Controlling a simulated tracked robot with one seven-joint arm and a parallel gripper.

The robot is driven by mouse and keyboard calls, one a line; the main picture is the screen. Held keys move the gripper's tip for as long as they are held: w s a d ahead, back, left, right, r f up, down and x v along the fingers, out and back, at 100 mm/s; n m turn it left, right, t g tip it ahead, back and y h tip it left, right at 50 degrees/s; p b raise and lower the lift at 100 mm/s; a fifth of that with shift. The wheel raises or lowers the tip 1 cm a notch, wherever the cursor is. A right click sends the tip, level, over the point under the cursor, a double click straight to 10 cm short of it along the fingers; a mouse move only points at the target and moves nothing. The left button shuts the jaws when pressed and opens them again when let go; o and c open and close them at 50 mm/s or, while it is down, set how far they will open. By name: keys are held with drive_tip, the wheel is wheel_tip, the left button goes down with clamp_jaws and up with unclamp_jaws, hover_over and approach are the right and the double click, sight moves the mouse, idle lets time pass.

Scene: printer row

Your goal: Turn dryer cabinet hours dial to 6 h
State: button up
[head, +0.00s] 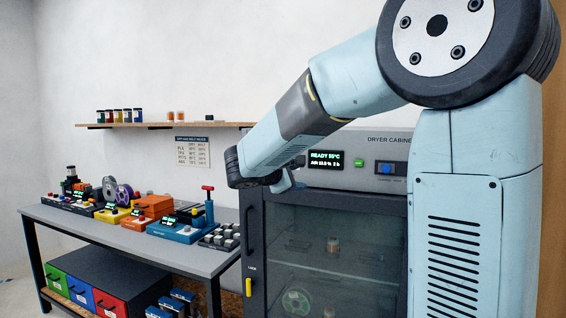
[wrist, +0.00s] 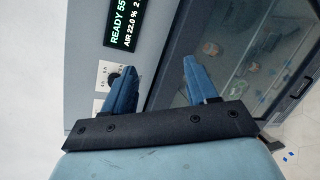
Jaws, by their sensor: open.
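The dryer cabinet (head: 385,150) stands behind my arm, with a grey control panel over a glass door. Its display (head: 325,158) reads READY 55°C, with an air humidity line and what looks like 2 h below. In the wrist view, the display (wrist: 126,22) shows at the top, cut off. A small dark dial on a white plate (wrist: 104,68) sits below it, partly hidden by a finger; its setting is too small to read. My gripper (wrist: 162,75) is open, with its left fingertip over or beside the dial; contact cannot be told. In the head view, the dial is hidden behind my arm.
The glass door (head: 335,255) is shut below. A workbench (head: 110,228) with coloured machines stands left, under a wall shelf (head: 160,125). My arm blocks the right side.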

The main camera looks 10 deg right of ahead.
drive_tip(key=w+a+r+n+t, duration=0.2)
drive_tip(key=w+a+n+t, duration=0.2)
drive_tip(key=w+a, duration=0.35)
drive_tip(key=x, duration=1.3)
drive_tip(key=shift+s, duration=0.15)
drive_tip(key=shift+d+r, duration=0.1)
drive_tip(key=shift+d, duration=0.05)
drive_tip(key=c, duration=1.1)
